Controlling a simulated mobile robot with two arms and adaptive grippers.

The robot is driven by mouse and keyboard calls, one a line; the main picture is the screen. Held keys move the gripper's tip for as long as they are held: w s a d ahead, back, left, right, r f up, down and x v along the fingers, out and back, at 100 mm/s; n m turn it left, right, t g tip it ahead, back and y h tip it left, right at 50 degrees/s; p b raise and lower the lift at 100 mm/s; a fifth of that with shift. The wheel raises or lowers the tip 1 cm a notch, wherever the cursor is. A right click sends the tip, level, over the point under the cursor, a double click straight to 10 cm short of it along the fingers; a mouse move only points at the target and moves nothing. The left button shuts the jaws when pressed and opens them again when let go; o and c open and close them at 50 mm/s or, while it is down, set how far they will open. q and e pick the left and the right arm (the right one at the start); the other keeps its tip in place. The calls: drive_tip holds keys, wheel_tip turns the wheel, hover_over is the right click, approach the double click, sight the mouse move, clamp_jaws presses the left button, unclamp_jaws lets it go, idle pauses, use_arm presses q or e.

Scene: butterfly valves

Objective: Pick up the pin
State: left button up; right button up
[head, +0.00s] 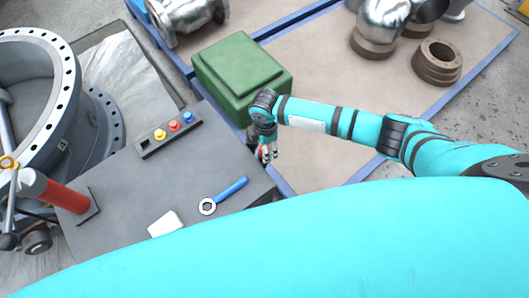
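A dark rack (168,134) on the grey table holds three pins standing in a row: a yellow-topped pin (160,134), a red-topped pin (174,125) and a blue-topped pin (188,116). I cannot tell which one is meant. My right gripper (268,155) points down over the table's right edge, to the right of the rack and apart from it. It is small in view, and I cannot tell whether its fingers are open or shut. My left gripper is not in view.
The grey table (120,190) also bears a blue-handled wrench (225,195), a white block (165,223) and a red cylinder (65,196). A large flanged valve (60,100) stands at the left. A green box (240,75) is behind my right gripper. Metal fittings (437,62) lie at the back right.

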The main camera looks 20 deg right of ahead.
drive_tip(key=shift+f, duration=0.1)
drive_tip(key=c, duration=1.1)
clamp_jaws()
drive_tip(key=shift+r, duration=0.2)
